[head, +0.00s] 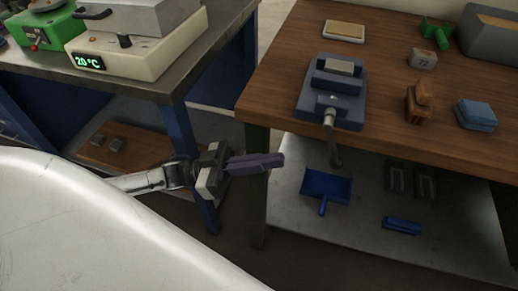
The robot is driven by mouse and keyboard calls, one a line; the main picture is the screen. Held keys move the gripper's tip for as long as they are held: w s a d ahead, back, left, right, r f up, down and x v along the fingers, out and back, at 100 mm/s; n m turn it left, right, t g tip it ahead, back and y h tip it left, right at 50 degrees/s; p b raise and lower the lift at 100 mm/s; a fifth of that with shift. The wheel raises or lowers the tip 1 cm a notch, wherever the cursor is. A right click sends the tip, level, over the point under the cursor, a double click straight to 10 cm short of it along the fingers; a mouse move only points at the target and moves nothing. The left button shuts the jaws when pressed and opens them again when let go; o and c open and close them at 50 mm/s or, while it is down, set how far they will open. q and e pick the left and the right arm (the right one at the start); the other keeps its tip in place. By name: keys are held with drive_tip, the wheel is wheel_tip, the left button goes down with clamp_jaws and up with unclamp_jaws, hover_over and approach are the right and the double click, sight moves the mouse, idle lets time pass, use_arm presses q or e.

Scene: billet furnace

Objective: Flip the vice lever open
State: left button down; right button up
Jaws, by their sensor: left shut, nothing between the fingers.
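The blue vice (347,104) is on the wooden bench near its front left corner, with a grey metal block (339,67) between its jaws. Its grey lever (331,136) hangs down from the front of the vice, past the bench's front edge. My left gripper (279,161) comes in from the left, with dark purple fingers shut and empty. Its tips point right, a little left of the lever's lower end in the picture and apart from it. My right gripper is not in view.
The wooden bench (385,142) also holds a blue brush-like block (476,114), a brown wooden block (418,102) and a grey bin (490,38). A lower shelf holds a blue dustpan (325,187). A heater reading 20°C (130,45) stands on the left table.

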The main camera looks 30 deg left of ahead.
sight(333, 147)
use_arm(q)
drive_tip(key=x, duration=0.9)
drive_tip(key=shift+p, duration=0.45)
drive_tip(key=shift+f, duration=0.1)
